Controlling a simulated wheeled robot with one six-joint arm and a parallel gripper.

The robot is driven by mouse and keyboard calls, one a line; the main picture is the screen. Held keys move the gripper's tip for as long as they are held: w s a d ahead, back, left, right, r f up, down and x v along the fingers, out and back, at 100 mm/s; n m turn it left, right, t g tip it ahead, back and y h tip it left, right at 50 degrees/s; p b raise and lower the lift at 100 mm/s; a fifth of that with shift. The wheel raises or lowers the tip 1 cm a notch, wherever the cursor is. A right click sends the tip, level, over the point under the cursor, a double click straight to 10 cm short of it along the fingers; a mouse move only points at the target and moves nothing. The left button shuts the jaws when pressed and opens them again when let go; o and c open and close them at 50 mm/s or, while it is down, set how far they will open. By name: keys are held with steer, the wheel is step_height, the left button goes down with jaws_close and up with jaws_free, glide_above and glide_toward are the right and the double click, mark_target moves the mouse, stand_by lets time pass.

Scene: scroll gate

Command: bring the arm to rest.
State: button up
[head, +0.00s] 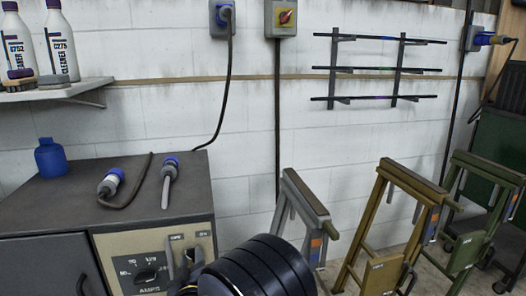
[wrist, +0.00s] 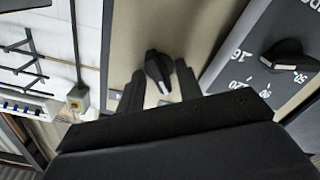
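My gripper (head: 184,262) is low in the middle of the head view, in front of the beige control panel (head: 128,243) of a grey cabinet. My dark arm covers part of the panel's right side. In the wrist view my gripper (wrist: 158,74) has its two dark fingers apart, with a black rotary knob (wrist: 157,66) between or just beyond them. I cannot tell whether the fingers touch the knob. Nothing is held. A second, larger knob (wrist: 288,56) with a number scale sits to the right; it also shows in the head view (head: 146,275).
The cabinet top (head: 90,190) carries a blue bottle (head: 51,158) and two blue-ended plugs (head: 110,183). Folding metal stands (head: 390,225) are at the right. White bottles (head: 62,45) stand on a wall shelf (head: 60,93). A rack (head: 362,70) is on the wall.

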steer(key=m+b, duration=0.1)
steer(key=m, duration=0.1)
steer(key=m+b, duration=0.2)
steer(key=shift+d+f+m, duration=0.1)
steer(key=shift+f+m, duration=0.1)
steer(key=shift+m, duration=0.2)
steer(key=shift+r+m+b, duration=0.2)
steer(key=shift+m+b, duration=0.8)
steer(key=shift+m, duration=0.1)
